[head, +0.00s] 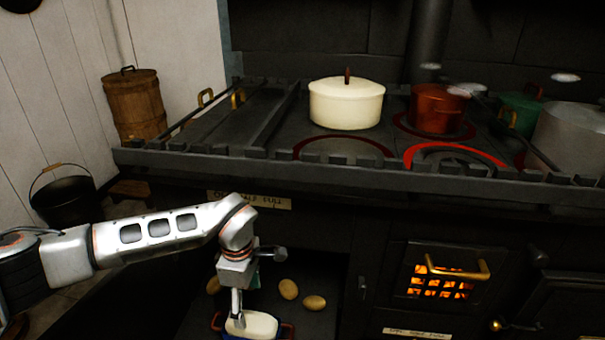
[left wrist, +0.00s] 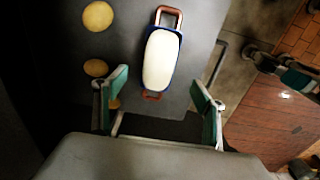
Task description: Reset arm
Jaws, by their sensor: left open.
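My left arm comes in from the left in the head view and bends down in front of the stove. My left gripper (head: 255,290) is open and empty in front of the low opening under the stove top. In the left wrist view its two green-padded fingers (left wrist: 160,85) stand wide apart. A blue dish with a white top and reddish handles (left wrist: 160,60) lies on a dark surface beyond the fingers, not gripped. The same dish (head: 254,325) shows at the bottom of the head view, partly hidden by the gripper.
Potatoes (head: 289,289) lie near the dish. The stove's railed front edge (head: 370,178) runs above my gripper. A cream pot (head: 346,104) and a red pot (head: 437,110) stand on top. A glowing oven door (head: 445,272) is at right; a black bucket (head: 64,199) at left.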

